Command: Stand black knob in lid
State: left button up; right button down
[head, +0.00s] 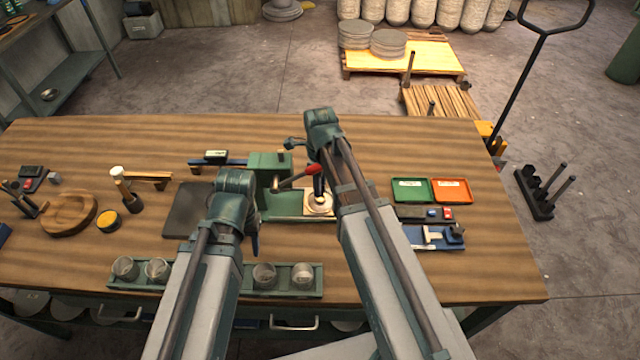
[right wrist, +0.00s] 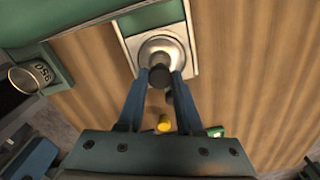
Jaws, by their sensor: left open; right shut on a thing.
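A silver round lid (right wrist: 172,44) lies on a pale square plate at the foot of a green press; it shows in the head view (head: 319,207) too. My right gripper (right wrist: 160,76) is shut on the black knob (right wrist: 158,79), which stands over the near part of the lid in the right wrist view. Whether the knob touches the lid, I cannot tell. My left gripper (head: 254,238) is open over the table, left of and nearer than the lid; its fingers are mostly hidden behind its arm.
The green press (head: 270,175) with a red-tipped lever stands close beside the lid. Green (head: 410,196) and orange (head: 452,198) trays are to the right. A dark mat (head: 186,215) lies left.

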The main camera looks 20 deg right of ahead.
pick_arm(q)
jog(key=shift+f+b, duration=0.65)
jog(key=shift+b, duration=0.05)
pick_arm(e)
jog(key=shift+f, duration=0.7)
dwell(0.4)
jog(key=shift+c, duration=0.4)
grip_release()
jog(key=shift+r, duration=0.1)
dwell(0.3)
pick_arm(q)
notch_tip(320, 180, up, 8)
jog(key=p, duration=0.8)
pick_arm(e)
jog(key=shift+r, duration=3.95)
pick_arm(q)
notch_tip(320, 180, up, 9)
jog(key=p, duration=0.9)
pick_arm(e)
notch_tip(320, 180, up, 9)
pick_arm(q)
jog(key=shift+r+p, duration=0.35)
jog(key=shift+p, duration=0.05)
pick_arm(e)
jog(key=shift+r, duration=0.3)
